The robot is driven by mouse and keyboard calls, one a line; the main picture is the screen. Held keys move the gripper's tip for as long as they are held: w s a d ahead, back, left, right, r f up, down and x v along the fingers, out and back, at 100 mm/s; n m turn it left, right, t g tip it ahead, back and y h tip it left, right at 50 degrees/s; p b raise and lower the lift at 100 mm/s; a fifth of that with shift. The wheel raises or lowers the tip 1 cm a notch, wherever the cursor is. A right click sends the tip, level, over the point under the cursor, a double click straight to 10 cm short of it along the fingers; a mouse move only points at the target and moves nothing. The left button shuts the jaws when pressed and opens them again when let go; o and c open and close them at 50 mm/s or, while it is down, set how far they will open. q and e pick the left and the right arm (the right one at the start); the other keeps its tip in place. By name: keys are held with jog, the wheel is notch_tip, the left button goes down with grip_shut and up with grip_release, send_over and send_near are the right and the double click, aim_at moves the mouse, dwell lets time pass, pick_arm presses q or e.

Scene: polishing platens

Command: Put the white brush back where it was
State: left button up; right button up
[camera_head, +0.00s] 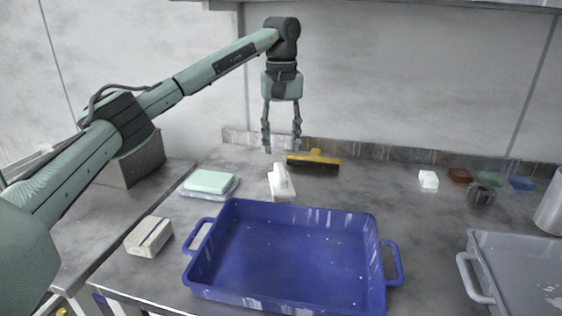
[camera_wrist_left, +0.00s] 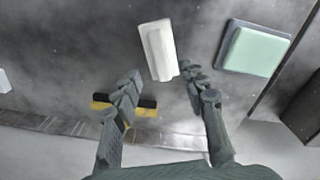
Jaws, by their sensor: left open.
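The white brush (camera_head: 280,184) lies on the grey worktop just behind the blue tub, with its raised handle on top. My left gripper (camera_head: 282,149) points down, open and empty, above and slightly behind the brush. In the left wrist view the white brush (camera_wrist_left: 157,48) lies just beyond and between the fingertips of my left gripper (camera_wrist_left: 161,72); no grip on it shows. My right gripper is not in view.
A blue tub (camera_head: 290,255) fills the front middle. A yellow-and-black squeegee (camera_head: 316,157) lies right of the gripper, a green pad (camera_head: 208,182) left. A pale block (camera_head: 149,236) is front left. Small blocks, including a white one (camera_head: 428,180), and a grey tray (camera_head: 520,270) are right.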

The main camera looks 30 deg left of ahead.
aim_at(281, 169)
pick_arm(q)
notch_tip(281, 169, up, 4)
jog(key=shift+f, duration=0.1)
